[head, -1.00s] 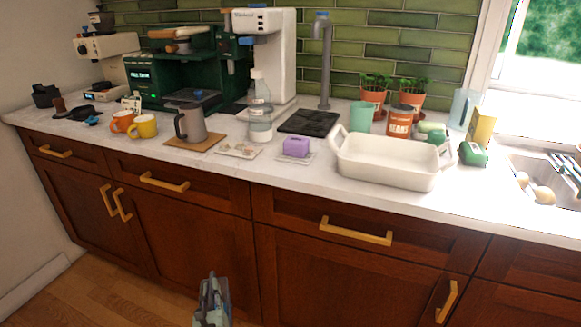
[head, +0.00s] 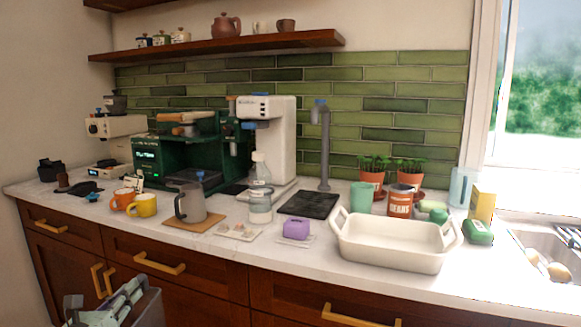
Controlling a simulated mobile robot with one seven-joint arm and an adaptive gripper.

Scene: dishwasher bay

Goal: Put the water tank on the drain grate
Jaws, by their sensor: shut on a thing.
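My gripper (head: 122,296) shows at the bottom left of the head view, low in front of the drawers. It is shut on a grey, see-through box-like vessel, which I take as the water tank (head: 147,308). The frame's lower edge cuts off much of the tank, and the gripper covers part of it. The drain grate (head: 308,204) is a flat black square on the counter below the grey tap, apart from the gripper. Its top looks bare.
A white baking dish (head: 390,250), purple block (head: 296,228) and clear bottle (head: 260,190) stand around the grate. The grey tap (head: 324,145) rises behind it. A grey jug (head: 190,204), mugs (head: 143,205) and coffee machine (head: 180,155) stand left. The counter edge lies between gripper and grate.

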